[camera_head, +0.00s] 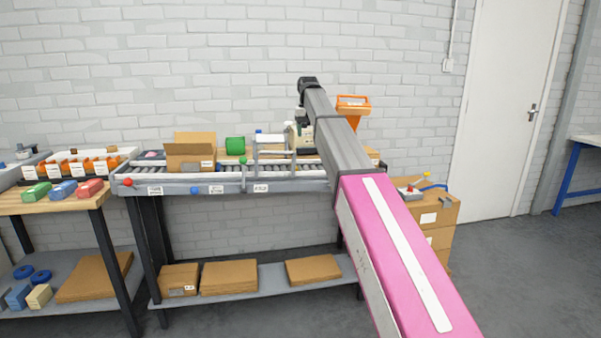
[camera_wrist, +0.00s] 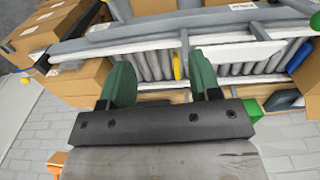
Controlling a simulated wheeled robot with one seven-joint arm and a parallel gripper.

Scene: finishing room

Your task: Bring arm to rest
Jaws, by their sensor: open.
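My arm, pink then grey, reaches forward in the head view from the lower right over the conveyor bench (camera_head: 222,182). Its far end is bent down at the dark wrist joint. My gripper (camera_wrist: 163,84) shows in the wrist view with two green fingers set wide apart. It is open, with nothing between the fingers. The roller conveyor (camera_wrist: 234,62) lies beyond the fingers in that view. In the head view my arm hides part of the conveyor, and the fingers are too small to make out clearly.
An orange-framed device (camera_head: 353,104) is right of my arm's end. Stacked boxes (camera_head: 434,216) stand right of the bench. A parts table (camera_head: 62,201) is left. Floor at right is clear.

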